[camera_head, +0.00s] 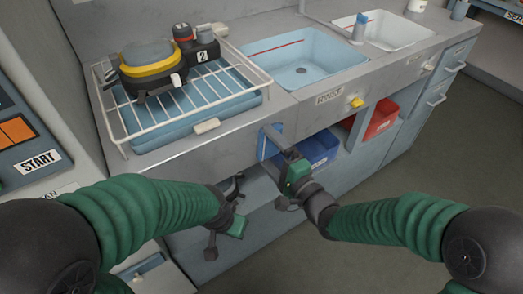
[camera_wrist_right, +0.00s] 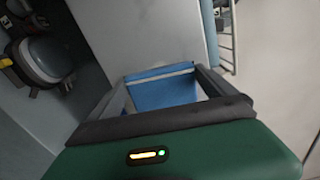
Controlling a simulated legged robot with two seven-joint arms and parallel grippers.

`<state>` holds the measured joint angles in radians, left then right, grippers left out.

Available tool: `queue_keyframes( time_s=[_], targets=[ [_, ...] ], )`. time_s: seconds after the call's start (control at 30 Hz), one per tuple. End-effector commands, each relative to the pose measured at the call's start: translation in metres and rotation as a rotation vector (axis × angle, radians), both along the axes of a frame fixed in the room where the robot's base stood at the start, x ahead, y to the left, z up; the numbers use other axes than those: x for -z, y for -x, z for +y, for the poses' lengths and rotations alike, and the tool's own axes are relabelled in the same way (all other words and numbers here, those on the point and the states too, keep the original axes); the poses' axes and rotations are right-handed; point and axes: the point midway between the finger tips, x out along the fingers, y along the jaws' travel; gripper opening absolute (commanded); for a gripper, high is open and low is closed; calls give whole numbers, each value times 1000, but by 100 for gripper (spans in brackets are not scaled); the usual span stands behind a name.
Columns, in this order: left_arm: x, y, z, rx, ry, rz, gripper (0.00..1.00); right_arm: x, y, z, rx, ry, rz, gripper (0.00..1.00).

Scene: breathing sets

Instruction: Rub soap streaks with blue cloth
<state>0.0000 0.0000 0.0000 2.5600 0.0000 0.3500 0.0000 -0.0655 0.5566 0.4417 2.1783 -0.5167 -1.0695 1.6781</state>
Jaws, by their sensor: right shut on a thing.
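The blue cloth (camera_head: 262,146) hangs upright at the front edge of the counter, below the rim. My right gripper (camera_head: 277,137) is shut on the blue cloth. In the right wrist view the cloth (camera_wrist_right: 163,92) shows as a flat blue piece with a pale band between the two dark fingers (camera_wrist_right: 165,105). My left gripper (camera_head: 238,187) is low in front of the cabinet, left of the cloth and apart from it. Its finger opening is too small and dark to judge. I cannot make out soap streaks with certainty.
A white wire rack (camera_head: 188,100) holds a yellow-banded mask-like item (camera_head: 150,68) and dark parts. A blue basin (camera_head: 318,62) and white basin (camera_head: 395,35) lie to the right. Blue (camera_head: 318,151) and red (camera_head: 382,119) bins sit under the counter (camera_head: 265,118).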

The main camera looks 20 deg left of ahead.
Motion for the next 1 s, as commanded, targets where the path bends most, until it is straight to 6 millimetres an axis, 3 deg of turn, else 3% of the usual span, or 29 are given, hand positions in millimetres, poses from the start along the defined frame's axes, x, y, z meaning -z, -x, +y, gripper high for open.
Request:
queue_keyframes(
  time_s=[0.3, 0.7, 1.0],
  targets=[
    [-12, 0, 0, 0, 0, 0, 34, -1, -9, -4, 0, 0, 2, 62],
    [-14, 0, 0, 0, 0, 0, 34, 0, 22, 18, -3, -1, 1, 62],
    [-14, 0, 0, 0, 0, 0, 34, 0, 24, 19, 0, 1, -1, 62]
  ],
)
